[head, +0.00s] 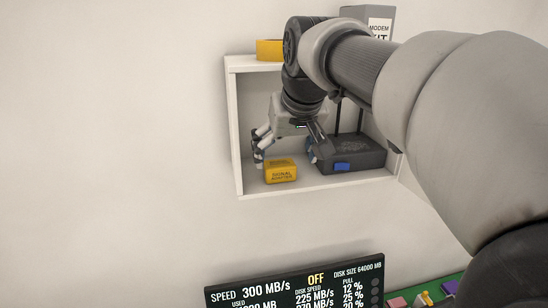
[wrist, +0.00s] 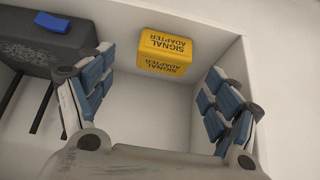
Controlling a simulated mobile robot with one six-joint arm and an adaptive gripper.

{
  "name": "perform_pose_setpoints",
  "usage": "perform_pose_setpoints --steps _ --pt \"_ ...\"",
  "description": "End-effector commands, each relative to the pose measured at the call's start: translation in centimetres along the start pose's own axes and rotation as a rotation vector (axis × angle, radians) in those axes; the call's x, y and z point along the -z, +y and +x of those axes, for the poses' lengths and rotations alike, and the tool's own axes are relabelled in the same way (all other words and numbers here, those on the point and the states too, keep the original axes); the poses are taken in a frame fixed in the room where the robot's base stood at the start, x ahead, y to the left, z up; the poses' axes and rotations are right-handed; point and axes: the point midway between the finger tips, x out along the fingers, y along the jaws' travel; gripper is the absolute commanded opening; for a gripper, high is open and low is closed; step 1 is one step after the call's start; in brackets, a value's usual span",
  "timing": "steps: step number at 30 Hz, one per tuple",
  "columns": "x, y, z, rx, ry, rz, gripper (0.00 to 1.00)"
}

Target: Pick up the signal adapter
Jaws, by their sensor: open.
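The signal adapter (head: 281,171) is a yellow box with dark lettering, sitting on the floor of a white wall shelf near its left side. In the wrist view the signal adapter (wrist: 165,51) shows upside down at top centre, beyond the fingers and between their lines. My gripper (head: 288,151) is inside the shelf, above the adapter. In the wrist view my gripper (wrist: 160,85) is open and empty, its blue-padded fingers spread to either side. No finger visibly touches the adapter.
A dark modem (head: 352,155) with antennas and a blue patch stands right of the adapter, close to one finger. The white shelf (head: 236,130) has side walls. A display (head: 290,285) is below.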

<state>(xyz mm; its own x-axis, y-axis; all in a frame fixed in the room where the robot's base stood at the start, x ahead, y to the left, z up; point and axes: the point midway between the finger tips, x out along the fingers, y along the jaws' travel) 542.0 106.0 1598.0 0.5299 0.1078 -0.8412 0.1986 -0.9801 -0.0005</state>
Motion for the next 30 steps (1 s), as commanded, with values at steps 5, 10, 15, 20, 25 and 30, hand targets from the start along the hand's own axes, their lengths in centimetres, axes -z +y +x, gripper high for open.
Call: perform_pose_setpoints --steps 5,10,15,20,25,30 --pt "0.0 -0.2 2.2 0.000 -0.005 -0.001 0.82" --pt "0.1 -0.3 4.5 0.000 -0.004 0.000 0.82" --pt "0.1 -0.3 5.2 -0.001 -0.001 0.000 0.82" --pt "0.1 -0.3 5.2 -0.001 -0.001 0.000 0.81" --pt "0.1 -0.3 5.2 -0.001 -0.002 0.000 0.70" --pt "0.1 -0.3 5.1 -0.001 -0.002 0.000 0.58"
